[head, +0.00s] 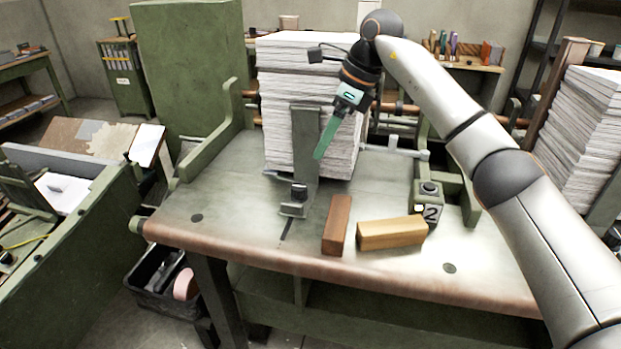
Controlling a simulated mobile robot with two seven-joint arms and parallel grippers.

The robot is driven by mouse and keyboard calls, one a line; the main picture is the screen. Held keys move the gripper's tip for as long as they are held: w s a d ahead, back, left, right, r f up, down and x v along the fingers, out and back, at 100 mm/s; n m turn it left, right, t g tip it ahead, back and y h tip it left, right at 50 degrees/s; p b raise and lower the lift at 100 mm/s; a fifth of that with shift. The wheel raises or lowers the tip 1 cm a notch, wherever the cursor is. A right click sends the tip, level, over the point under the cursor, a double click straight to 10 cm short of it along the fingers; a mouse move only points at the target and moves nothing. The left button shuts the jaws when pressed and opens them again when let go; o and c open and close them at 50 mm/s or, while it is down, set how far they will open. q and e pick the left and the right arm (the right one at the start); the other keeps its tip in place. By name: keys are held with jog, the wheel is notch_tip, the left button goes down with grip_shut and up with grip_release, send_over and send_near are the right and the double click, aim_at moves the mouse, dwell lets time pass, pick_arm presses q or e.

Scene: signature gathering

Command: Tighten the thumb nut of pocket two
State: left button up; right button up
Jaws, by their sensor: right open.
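A green block marked "2" (427,212) stands at the right of the worktable, with a dark round knob (429,188) on top. A green upright bracket (306,150) stands against the front of a tall paper stack (285,95). A black nut-like knob (299,192) sits at the bracket's foot, above a dark slot in the tabletop. My right gripper (322,153) is open and empty. Its green fingers point down and left in front of the stack, above and right of the foot knob and apart from it. My left gripper is out of view.
A dark wooden block (337,225) and a lighter wooden block (391,232) lie on the worktable (225,212) in front of the bracket. Green side rails flank the stack. Another paper stack (585,130) stands at right. The table's front left is clear.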

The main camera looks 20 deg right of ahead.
aim_at(300, 187)
jog(key=x, duration=1.2)
jog(key=shift+a+p, duration=0.2)
jog(key=shift+p, duration=0.1)
grip_shut()
